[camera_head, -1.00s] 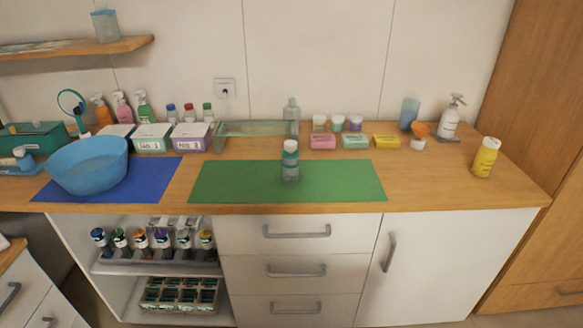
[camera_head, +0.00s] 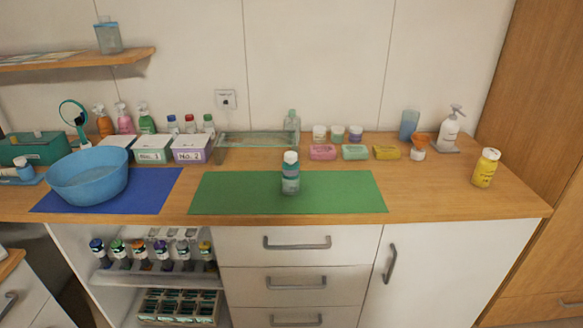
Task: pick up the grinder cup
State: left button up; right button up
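No object is clearly marked as the grinder cup. A small bottle-like container (camera_head: 291,180) with a white top, teal band and clear lower part stands upright on the green mat (camera_head: 235,192). An orange-topped white cup (camera_head: 418,147) and a blue tumbler (camera_head: 409,124) stand at the back right of the counter. I cannot tell which of these is the grinder cup. Neither of my grippers is in view, and nothing is seen held.
A blue basin (camera_head: 90,178) sits on a blue mat (camera_head: 155,190) at left. White boxes (camera_head: 191,152), several soap bars and jars, a pump bottle (camera_head: 450,128) and a yellow bottle (camera_head: 485,168) stand around. The green mat is otherwise bare. Below are drawers (camera_head: 297,242) and open shelves.

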aim_at(289, 187)
jog(key=i, duration=1.2)
